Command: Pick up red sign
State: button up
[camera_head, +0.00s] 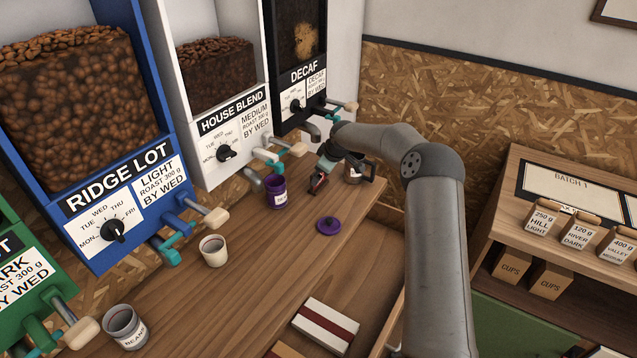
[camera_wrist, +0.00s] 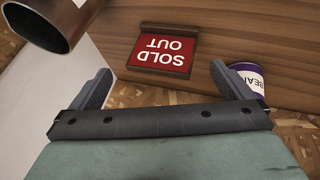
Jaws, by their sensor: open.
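The red sign (camera_wrist: 160,52) reads SOLD OUT, upside down in the wrist view, and has a dark edge strip along its top. It lies ahead of my gripper (camera_wrist: 161,76), roughly centred between the two spread fingers and apart from them. My gripper is open and empty. In the head view my gripper (camera_head: 325,170) is low over the counter, below the decaf dispenser. A small red patch of the sign (camera_head: 318,184) shows just below it there; the rest is hidden.
A purple cup (camera_head: 276,190) stands left of my gripper; it also shows by the right finger in the wrist view (camera_wrist: 248,78). A metal spout (camera_wrist: 45,22) is near the left finger.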

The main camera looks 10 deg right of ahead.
send_over(320, 187)
jog(key=shift+f, duration=2.45)
jog(key=c, duration=0.7)
